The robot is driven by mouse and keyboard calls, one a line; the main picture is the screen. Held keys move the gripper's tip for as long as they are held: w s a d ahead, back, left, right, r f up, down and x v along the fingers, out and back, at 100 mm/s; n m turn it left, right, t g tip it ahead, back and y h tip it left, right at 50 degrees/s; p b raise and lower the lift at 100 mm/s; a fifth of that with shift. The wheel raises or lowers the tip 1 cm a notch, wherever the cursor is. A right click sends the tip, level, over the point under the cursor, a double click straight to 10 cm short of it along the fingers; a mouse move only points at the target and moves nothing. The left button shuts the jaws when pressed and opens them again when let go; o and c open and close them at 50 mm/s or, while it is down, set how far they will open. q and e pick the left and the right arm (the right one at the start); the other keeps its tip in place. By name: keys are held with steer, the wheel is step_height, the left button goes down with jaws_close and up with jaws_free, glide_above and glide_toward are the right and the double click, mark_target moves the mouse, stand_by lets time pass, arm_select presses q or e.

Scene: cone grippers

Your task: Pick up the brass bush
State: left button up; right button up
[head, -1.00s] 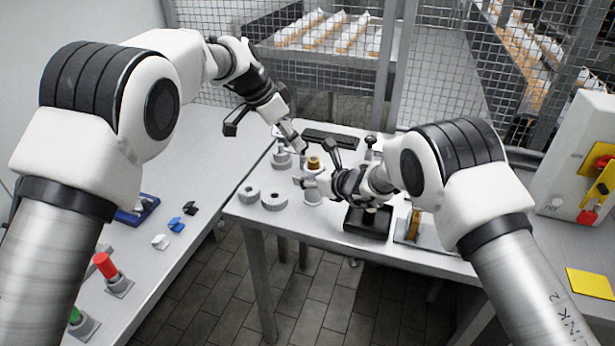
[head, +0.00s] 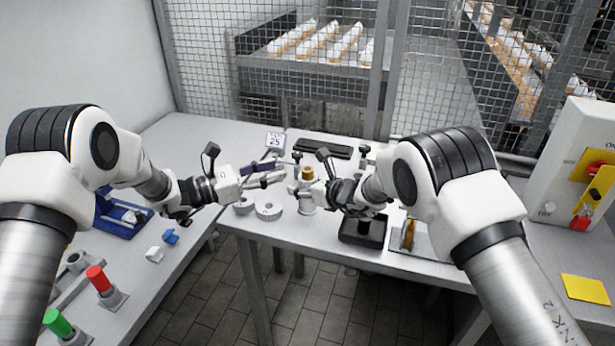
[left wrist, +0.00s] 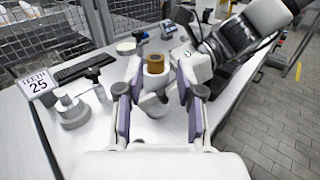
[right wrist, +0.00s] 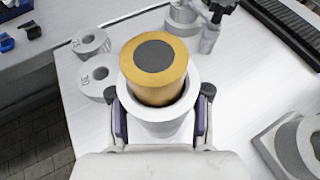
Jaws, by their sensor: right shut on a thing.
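The brass bush (head: 307,174) has a dark round top and sits upright in a white round holder (head: 307,205) near the table's middle. My right gripper (head: 312,188) reaches in from the right. In the right wrist view, its fingers (right wrist: 160,108) are shut on the white holder, below the bush (right wrist: 154,62). Whether the holder touches the table is unclear. My left gripper (head: 276,172) is open and empty, just left of the bush. In the left wrist view, the bush (left wrist: 155,65) shows ahead, between and beyond the open fingers (left wrist: 158,82).
Grey rings (head: 268,210) lie on the table left of the holder. A sign reading 25 (head: 274,142) and a dark bar (head: 325,148) are behind. A black tray (head: 362,230) stands to the right. A wire fence (head: 300,80) closes off the back.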

mark_target(308, 169)
arm_select(q)
steer(key=shift+n+y, duration=0.3)
steer(key=shift+n, duration=0.3)
steer(key=w+d+f, duration=0.1)
steer(key=d, duration=0.2)
steer(key=w+d+f, duration=0.1)
steer(key=w+d, duration=0.1)
steer(key=d, duration=0.1)
steer(key=w+d+f, duration=0.1)
steer(key=w+d, duration=0.1)
steer(key=d, duration=0.1)
steer(key=shift+f, duration=0.1)
steer(key=shift+a, duration=0.1)
jaws_close()
